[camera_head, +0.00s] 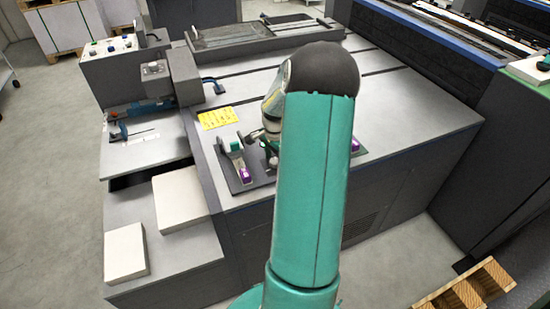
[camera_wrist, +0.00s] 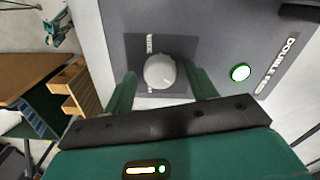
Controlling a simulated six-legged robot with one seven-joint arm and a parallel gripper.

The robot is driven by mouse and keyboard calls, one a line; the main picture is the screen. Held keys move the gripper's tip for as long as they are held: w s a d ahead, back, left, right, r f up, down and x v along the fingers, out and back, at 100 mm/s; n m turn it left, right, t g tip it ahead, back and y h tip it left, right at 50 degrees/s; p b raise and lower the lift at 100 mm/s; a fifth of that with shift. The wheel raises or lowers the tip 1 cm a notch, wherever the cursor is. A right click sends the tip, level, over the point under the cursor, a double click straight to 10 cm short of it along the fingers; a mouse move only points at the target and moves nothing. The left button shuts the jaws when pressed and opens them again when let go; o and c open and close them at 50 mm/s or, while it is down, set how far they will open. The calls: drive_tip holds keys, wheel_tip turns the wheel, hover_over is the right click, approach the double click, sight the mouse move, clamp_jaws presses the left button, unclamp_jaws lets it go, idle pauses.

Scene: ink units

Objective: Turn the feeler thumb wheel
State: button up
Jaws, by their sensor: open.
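In the wrist view, a pale round knob (camera_wrist: 158,71), which looks like the feeler thumb wheel, sits on a dark square plate (camera_wrist: 180,46). White lettering beside it is too small to read. My gripper (camera_wrist: 160,77) is open, with one green finger on each side of the knob. A gap shows at the right finger; I cannot tell whether the left finger touches. In the head view, my teal arm hides the knob and most of my gripper.
In the head view, a yellow label (camera_head: 216,118) and a dark panel (camera_head: 228,149) with green and purple parts lie on the grey machine top (camera_head: 400,110). A wooden pallet (camera_head: 468,292) stands lower right.

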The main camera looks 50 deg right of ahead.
sight(275, 161)
wheel_tip(275, 161, up, 14)
idle(0.6)
drive_tip(key=shift+f, duration=0.1)
drive_tip(key=shift+c, duration=0.5)
idle(1.2)
